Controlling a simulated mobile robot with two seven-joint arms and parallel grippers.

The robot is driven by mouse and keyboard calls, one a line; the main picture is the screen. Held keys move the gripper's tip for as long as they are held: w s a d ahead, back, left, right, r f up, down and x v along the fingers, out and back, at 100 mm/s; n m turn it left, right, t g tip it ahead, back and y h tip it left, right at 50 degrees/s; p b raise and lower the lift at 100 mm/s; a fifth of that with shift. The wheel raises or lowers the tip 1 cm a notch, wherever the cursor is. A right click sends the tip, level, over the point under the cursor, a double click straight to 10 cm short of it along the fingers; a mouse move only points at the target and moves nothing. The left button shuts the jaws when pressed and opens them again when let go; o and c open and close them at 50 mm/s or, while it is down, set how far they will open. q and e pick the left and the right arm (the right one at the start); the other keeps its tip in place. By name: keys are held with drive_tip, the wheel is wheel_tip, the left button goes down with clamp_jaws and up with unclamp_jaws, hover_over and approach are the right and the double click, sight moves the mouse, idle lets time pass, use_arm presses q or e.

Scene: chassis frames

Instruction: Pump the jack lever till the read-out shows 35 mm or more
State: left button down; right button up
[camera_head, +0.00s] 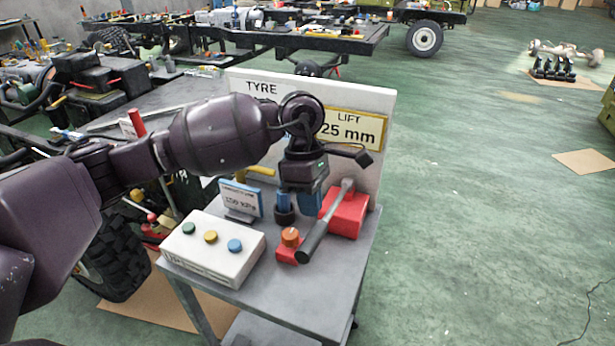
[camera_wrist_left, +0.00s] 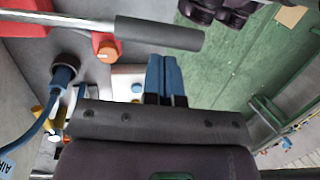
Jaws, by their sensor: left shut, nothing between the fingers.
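The jack lever has a silver rod and a black grip (camera_head: 313,243). It slants from the red jack (camera_head: 346,217) towards the front of the cart, and the grip also shows in the left wrist view (camera_wrist_left: 160,33). The LIFT read-out (camera_head: 353,130) shows 25 mm; my arm covers its left edge. My left gripper (camera_head: 311,202) points down over the cart, behind and left of the grip. Its blue fingers (camera_wrist_left: 164,78) are together and empty, apart from the grip. My right gripper does not show.
A white box (camera_head: 212,247) with green, yellow and blue buttons is at the cart's front left. An orange knob (camera_head: 291,237) sits left of the grip.

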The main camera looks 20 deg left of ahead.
sight(313, 234)
use_arm(q)
drive_tip(key=x, duration=0.4)
drive_tip(key=shift+f, duration=0.1)
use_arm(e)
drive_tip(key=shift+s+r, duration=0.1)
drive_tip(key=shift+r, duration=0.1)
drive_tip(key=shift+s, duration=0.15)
